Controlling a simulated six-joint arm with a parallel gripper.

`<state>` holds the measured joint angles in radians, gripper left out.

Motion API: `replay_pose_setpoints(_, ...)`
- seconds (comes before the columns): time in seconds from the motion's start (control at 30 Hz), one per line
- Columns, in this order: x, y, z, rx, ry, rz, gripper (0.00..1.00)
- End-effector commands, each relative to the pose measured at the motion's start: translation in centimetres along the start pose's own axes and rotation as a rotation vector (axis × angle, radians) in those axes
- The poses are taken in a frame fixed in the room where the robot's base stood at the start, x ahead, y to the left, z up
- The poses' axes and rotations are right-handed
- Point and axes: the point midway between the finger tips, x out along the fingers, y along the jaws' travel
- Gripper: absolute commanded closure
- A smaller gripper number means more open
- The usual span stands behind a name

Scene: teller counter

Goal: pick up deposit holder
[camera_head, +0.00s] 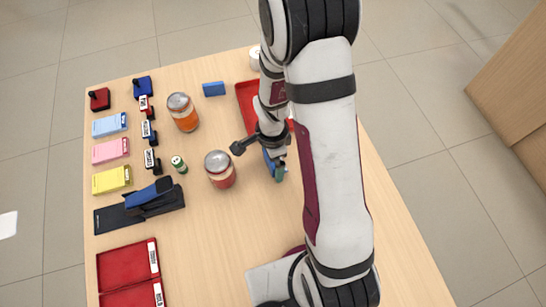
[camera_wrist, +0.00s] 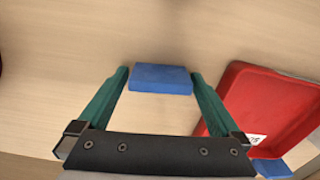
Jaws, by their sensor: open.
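My gripper (camera_head: 279,172) is open and empty, its green fingers pointing down above the table right of the jars. In the wrist view my gripper (camera_wrist: 160,80) has its fingers spread on either side of a blue block (camera_wrist: 160,78), which lies flat on the table beyond the fingertips. No label on it can be read, so I cannot tell for certain whether it is the deposit holder. A matching blue block (camera_head: 213,89) lies at the back of the table in the head view. Another blue item (camera_head: 268,160) shows beside my fingers, partly hidden.
A red tray (camera_head: 247,98) stands right of the block, also in the wrist view (camera_wrist: 262,95). Two jars (camera_head: 183,112) (camera_head: 220,170) stand to the left. A stapler (camera_head: 150,193), stamps and coloured pads line the left side. Wood around the block is clear.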

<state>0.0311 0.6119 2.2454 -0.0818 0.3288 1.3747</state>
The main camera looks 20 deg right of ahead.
Motion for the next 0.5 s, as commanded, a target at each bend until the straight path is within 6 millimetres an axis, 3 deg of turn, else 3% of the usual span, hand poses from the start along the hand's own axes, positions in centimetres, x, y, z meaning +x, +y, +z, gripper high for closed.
replay_pose_setpoints(0.13, -0.05, -0.02, -0.01, 0.0, 0.0, -0.001, 0.02)
replay_pose_setpoints(0.5, -0.08, -0.01, -0.01, -0.001, 0.0, 0.0, 0.68)
